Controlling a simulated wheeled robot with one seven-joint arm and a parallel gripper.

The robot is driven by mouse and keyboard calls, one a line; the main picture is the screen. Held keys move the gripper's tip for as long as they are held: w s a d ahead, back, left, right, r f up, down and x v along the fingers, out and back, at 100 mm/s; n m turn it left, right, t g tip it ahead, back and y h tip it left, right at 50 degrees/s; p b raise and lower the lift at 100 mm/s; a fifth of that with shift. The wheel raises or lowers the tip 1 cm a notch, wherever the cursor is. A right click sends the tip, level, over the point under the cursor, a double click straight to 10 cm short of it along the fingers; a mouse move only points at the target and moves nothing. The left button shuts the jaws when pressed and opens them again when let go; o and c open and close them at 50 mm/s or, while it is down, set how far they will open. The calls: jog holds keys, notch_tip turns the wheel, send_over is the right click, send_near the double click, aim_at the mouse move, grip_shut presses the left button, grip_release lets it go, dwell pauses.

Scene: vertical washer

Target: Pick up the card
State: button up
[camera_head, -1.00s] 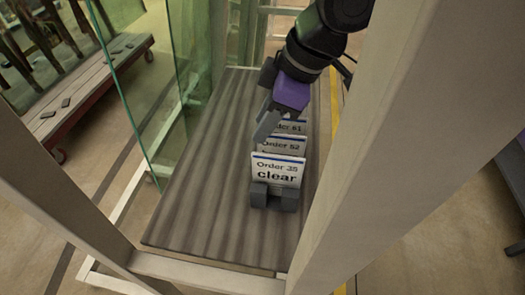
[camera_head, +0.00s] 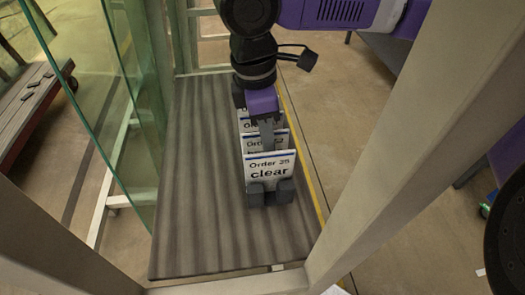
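Several white cards with blue top edges stand upright in a row on a grey striped board. The front card (camera_head: 269,170) reads "Order 35 clear" and stands in a dark holder (camera_head: 271,194). Behind it are a middle card (camera_head: 253,143) and a back card (camera_head: 245,122), each partly covered. My gripper (camera_head: 267,143), with a purple body and grey fingers, is over the row from behind. One finger reaches down in front of the middle card, close to the top of the front card. The finger gap and any contact are hidden at this angle.
The striped board (camera_head: 195,205) is clear to the left and front of the cards. Glass panels (camera_head: 140,90) stand along its left side. A pale frame post (camera_head: 405,150) rises at the right.

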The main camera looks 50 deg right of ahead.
jog(key=shift+w+d+f+p, duration=0.15)
jog(key=shift+f+p, duration=0.1)
jog(key=shift+f, duration=1.05)
jog(key=shift+s+d+f+p, duration=0.15)
jog(key=shift+f+p, duration=0.1)
jog(key=shift+f, duration=1)
jog(key=shift+w+f, duration=0.1)
jog(key=shift+f, duration=0.1)
grip_shut()
